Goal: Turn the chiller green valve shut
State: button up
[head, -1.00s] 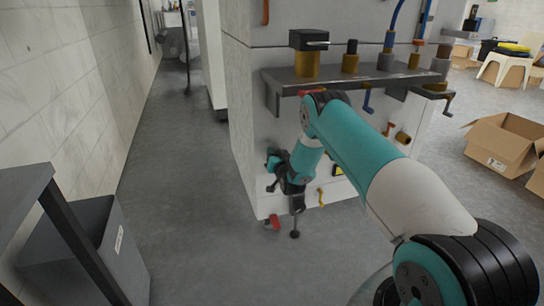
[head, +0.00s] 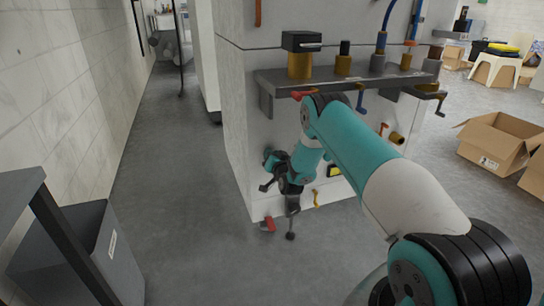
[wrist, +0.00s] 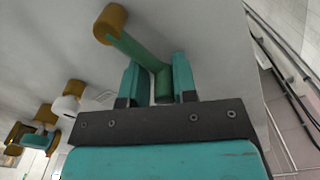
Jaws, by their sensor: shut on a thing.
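In the wrist view, the green valve handle (wrist: 140,53) is a bent green lever running from a brass-coloured valve body (wrist: 109,24) at the upper left down between my fingers. My gripper (wrist: 158,82) is shut on the lower end of this handle, with one teal finger on each side. In the head view, my arm reaches down to the lower front of the white machine (head: 237,130). The wrist hides the green handle there, and the fingers are hard to make out.
A red-handled valve (head: 268,223) and an orange handle (head: 316,197) sit low on the machine near my wrist. A metal shelf (head: 350,76) with several fittings juts out above. A grey bin (head: 75,250) stands left; cardboard boxes (head: 497,140) lie right. Floor between is clear.

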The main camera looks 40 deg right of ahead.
jog(key=shift+s+a+f, duration=0.1)
jog(key=shift+a+f, duration=0.15)
jog(key=shift+f, duration=0.1)
jog(key=o, duration=0.7)
jog(key=shift+o, duration=0.2)
jog(key=shift+r, duration=0.15)
jog(key=shift+d, duration=0.15)
jog(key=b+v, duration=1.7)
jog(key=b, duration=0.8)
jog(key=shift+b, duration=0.35)
jog(key=shift+s+r, duration=0.15)
